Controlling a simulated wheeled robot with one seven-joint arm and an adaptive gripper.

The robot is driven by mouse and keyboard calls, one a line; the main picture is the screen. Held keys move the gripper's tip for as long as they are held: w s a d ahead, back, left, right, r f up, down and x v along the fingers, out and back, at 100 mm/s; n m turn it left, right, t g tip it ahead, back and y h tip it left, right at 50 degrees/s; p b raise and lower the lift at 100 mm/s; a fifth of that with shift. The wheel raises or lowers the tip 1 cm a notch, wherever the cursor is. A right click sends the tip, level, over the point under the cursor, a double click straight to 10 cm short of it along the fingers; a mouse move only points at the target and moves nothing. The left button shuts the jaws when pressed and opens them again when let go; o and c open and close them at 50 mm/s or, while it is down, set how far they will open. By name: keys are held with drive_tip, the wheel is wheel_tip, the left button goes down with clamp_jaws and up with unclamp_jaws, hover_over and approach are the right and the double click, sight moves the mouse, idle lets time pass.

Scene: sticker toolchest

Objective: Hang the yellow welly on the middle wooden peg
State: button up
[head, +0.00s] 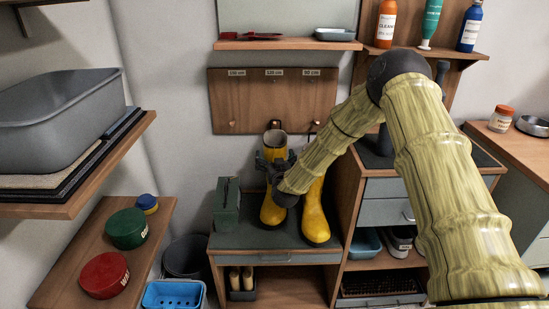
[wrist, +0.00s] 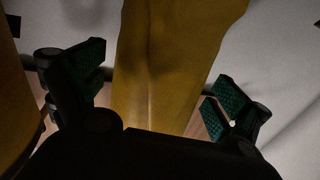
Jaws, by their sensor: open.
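Two yellow wellies stand side by side on a dark-topped bench (head: 290,257). The left welly (head: 272,211) has its shaft partly behind my gripper, and its open top shows above. The right welly (head: 315,212) is partly hidden by my arm. My gripper (head: 273,163) is at the left welly's shaft, fingers open. In the wrist view, a yellow shaft (wrist: 165,70) stands between the spread green-padded fingers of my gripper (wrist: 158,95), with gaps on both sides. The wooden peg board (head: 255,92) is on the wall above; the middle peg is hard to make out behind the boot top.
A green box (head: 227,206) stands on the bench close left of the wellies. A drawer cabinet (head: 384,212) stands right of them. A shelf (head: 290,45) juts out above the peg board. The wall between board and bench is clear at left.

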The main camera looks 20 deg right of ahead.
drive_tip(key=shift+s+f, duration=0.1)
drive_tip(key=shift+s, duration=0.1)
drive_tip(key=s+a, duration=0.1)
drive_tip(key=s, duration=1)
drive_tip(key=shift+s+a, duration=0.3)
drive_tip(key=shift+a, duration=0.05)
